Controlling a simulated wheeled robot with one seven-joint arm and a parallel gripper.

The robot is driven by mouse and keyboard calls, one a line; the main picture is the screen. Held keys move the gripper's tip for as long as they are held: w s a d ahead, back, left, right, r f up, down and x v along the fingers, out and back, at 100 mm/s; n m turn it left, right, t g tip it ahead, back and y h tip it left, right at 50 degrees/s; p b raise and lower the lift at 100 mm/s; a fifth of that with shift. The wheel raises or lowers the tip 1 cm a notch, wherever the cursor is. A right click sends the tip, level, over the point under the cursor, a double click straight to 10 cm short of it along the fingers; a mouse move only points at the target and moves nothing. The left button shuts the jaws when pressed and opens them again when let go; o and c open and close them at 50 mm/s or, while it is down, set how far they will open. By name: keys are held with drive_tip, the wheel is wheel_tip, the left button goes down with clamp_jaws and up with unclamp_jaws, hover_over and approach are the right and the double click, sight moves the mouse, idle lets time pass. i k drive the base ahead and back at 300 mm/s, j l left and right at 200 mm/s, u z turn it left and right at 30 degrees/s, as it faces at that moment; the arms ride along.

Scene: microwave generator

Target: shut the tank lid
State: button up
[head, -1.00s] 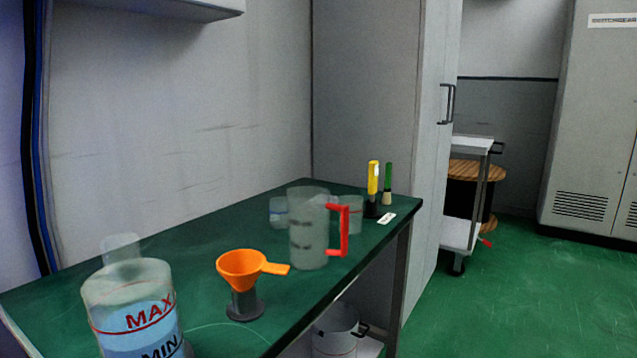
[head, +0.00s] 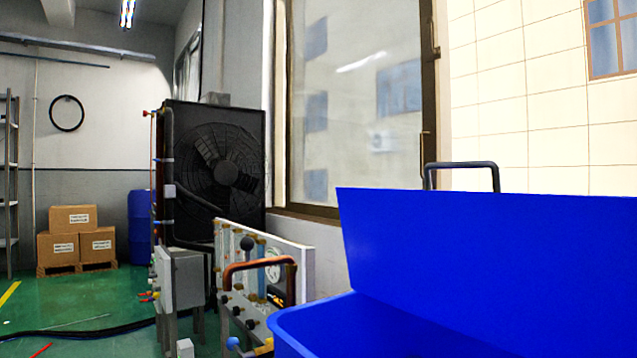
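A large blue tank (head: 293,325) fills the lower right of the head view, with only part of its rim and inside showing. Its flat blue lid (head: 490,260) stands open, raised steeply at the back of the tank. A dark handle (head: 462,165) shows above the lid's top edge. The lower and right parts of the tank and lid run out of the picture. My gripper is not in view.
Left of the tank stands a panel with gauges and pipes (head: 262,275). Behind it is a black fan unit (head: 215,165). A dark cable (head: 80,333) lies on the green floor at left. Boxes (head: 75,240) and a blue drum (head: 140,228) stand farther back.

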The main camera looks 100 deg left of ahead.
sight(528, 276)
drive_tip(key=u, duration=2.85)
